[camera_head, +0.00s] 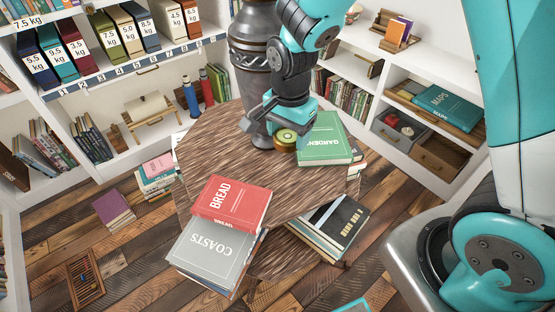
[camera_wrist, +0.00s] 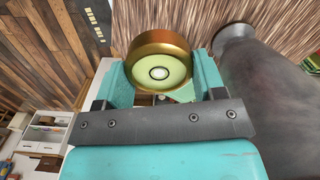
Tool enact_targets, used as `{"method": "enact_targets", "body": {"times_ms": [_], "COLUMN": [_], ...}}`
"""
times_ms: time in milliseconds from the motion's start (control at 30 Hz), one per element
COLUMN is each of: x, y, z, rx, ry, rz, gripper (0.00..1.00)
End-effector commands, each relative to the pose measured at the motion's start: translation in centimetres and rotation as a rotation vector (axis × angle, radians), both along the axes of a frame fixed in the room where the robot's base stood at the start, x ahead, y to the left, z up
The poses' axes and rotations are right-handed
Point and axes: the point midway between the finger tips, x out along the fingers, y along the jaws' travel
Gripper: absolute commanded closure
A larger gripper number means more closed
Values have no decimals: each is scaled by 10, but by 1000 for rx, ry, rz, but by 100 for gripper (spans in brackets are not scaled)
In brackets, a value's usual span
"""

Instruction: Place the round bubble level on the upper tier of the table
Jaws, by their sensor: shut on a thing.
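The round bubble level (camera_head: 286,138) has a brass rim and a pale green face. In the wrist view the bubble level (camera_wrist: 158,62) sits between the two teal fingers of my gripper (camera_wrist: 163,82), which is shut on it. In the head view my gripper (camera_head: 284,132) is over the back part of the table's round wooden upper tier (camera_head: 255,180), just left of the green GARDEN book. I cannot tell whether the level touches the wood. A lower tier shows only in part beneath the upper one.
A tall grey vase (camera_head: 256,60) stands close behind and left of my gripper. The green GARDEN book (camera_head: 325,138) lies at right, the red BREAD book (camera_head: 231,203) and grey COASTS book (camera_head: 215,250) at front. The middle of the upper tier is clear.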

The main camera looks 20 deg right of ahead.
Motion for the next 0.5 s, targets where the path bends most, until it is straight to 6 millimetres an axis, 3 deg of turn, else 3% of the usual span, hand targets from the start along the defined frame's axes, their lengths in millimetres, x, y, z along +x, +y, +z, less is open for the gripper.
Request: {"method": "enact_targets", "body": {"times_ms": [100, 300, 500], "x": [-1, -1, 0], "y": [-1, -1, 0], "z": [-36, -91, -123], "rx": [-2, -2, 0], "ry": [9, 6, 0], "rz": [1, 1, 2], "gripper": [63, 63, 63]}}
